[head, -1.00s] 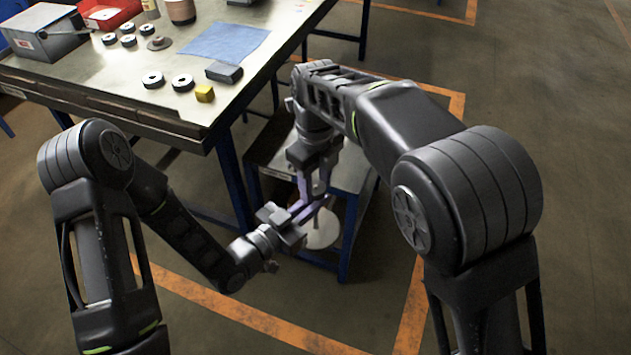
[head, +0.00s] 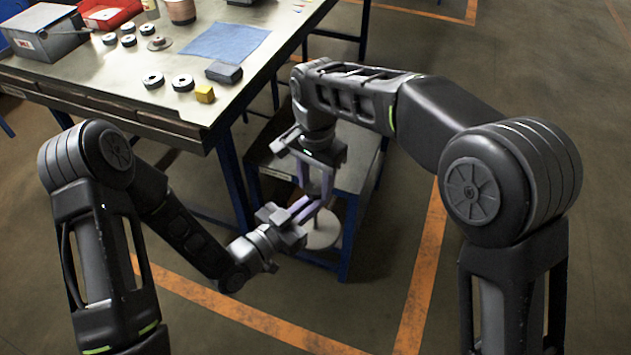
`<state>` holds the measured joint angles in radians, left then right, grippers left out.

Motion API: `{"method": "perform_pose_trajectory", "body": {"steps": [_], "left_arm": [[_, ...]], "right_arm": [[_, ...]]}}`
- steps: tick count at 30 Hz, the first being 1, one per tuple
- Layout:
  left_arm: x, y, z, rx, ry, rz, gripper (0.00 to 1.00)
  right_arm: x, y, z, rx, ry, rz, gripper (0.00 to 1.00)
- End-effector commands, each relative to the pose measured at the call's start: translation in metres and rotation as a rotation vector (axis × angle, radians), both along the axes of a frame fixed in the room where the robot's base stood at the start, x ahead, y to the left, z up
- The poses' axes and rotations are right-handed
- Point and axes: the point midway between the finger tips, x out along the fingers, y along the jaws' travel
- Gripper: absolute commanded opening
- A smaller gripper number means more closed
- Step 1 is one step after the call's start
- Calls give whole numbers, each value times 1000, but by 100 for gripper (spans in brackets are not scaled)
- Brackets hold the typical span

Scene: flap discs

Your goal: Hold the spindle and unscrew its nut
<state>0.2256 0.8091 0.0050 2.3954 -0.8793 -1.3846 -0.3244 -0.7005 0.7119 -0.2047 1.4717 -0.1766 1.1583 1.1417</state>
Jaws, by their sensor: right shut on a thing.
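My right gripper (head: 318,196) points down over a low blue-legged stand, its fingers close together at the tips of my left gripper. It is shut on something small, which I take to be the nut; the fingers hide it. My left gripper (head: 310,210) reaches in from the lower left, with its fingers pointing up and right. Whether it is closed around the spindle is too small to tell. A round white disc (head: 322,232) shows below the fingers. The spindle itself is not clearly visible behind the two grippers.
The low stand (head: 357,172) stands beside a big workbench (head: 120,82). The floor at right is clear.

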Motion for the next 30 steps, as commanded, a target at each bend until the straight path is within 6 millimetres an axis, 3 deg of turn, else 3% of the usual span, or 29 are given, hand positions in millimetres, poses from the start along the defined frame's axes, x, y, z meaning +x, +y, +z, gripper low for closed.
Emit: {"method": "perform_pose_trajectory", "body": {"steps": [30], "left_arm": [[-1,-2,4,-5,-8,-7,0]], "right_arm": [[3,-2,3,7,-7,2891,0]]}}
